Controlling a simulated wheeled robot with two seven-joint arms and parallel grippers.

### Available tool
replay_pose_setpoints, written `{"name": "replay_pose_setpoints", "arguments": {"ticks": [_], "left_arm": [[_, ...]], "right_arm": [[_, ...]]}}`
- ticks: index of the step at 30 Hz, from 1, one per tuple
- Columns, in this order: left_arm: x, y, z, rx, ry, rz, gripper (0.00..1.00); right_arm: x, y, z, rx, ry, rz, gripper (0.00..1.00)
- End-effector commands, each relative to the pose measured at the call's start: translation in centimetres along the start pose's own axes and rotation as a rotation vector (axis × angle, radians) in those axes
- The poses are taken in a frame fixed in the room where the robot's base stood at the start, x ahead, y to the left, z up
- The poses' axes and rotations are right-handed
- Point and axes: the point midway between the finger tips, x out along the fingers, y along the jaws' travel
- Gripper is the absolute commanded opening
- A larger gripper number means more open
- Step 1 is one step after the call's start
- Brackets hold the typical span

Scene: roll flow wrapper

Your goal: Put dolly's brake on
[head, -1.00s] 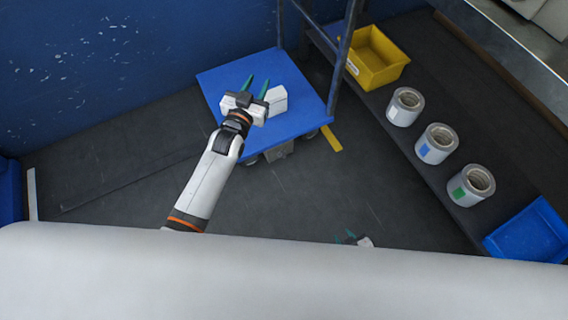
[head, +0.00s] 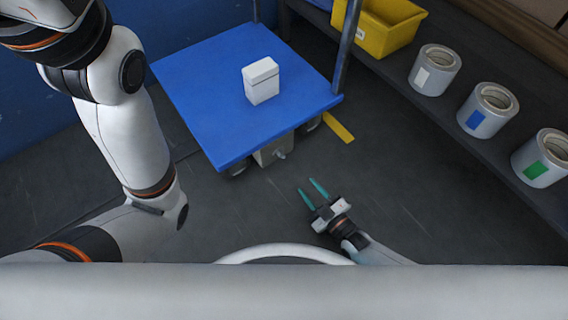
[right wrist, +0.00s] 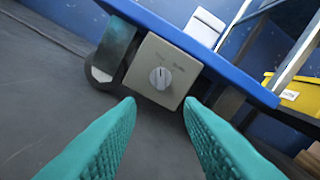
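The dolly (head: 205,90) has a blue deck and stands at the upper middle of the head view. A beige brake box (head: 268,153) hangs under its near edge. In the right wrist view the box (right wrist: 182,86) has a round grey knob (right wrist: 160,78) with its pointer roughly upright. The small labels above the knob are unreadable. My right gripper (head: 306,185) is open and empty, low in front of the dolly. In the right wrist view its teal fingers (right wrist: 159,102) point at the box, apart from the knob. My left arm is folded at the left; its gripper is out of view.
A white carton (head: 262,82) stands on the deck. Dolly wheels flank the brake box. At the right, a dark shelf holds a yellow bin (head: 385,32) and three rolls (head: 434,70). A yellow floor strip (head: 339,127) lies beside the dolly. The floor in front is clear.

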Motion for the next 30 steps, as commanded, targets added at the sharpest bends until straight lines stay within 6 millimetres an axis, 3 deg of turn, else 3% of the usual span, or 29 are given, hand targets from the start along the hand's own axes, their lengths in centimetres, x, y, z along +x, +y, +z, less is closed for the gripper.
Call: {"name": "replay_pose_setpoints", "arguments": {"ticks": [6, 18, 24, 30], "left_arm": [[0.1, -0.4, 1.2, 0.004, -0.036, -0.012, 0.34], [-3.3, -1.0, 2.2, 0.004, -0.030, -0.011, 0.34], [-3.8, -1.1, 2.3, 0.004, -0.030, -0.012, 0.34], [-3.8, -1.1, 2.3, 0.004, -0.030, -0.012, 0.34]], "right_arm": [[3.0, 0.1, -0.1, 0.000, -0.005, -0.003, 0.34], [10.3, 0.0, -0.1, 0.000, -0.002, -0.002, 0.34], [11.7, -0.1, 0.0, 0.000, 0.001, -0.001, 0.34], [11.8, -0.1, 0.1, 0.000, 0.001, -0.001, 0.34]]}}
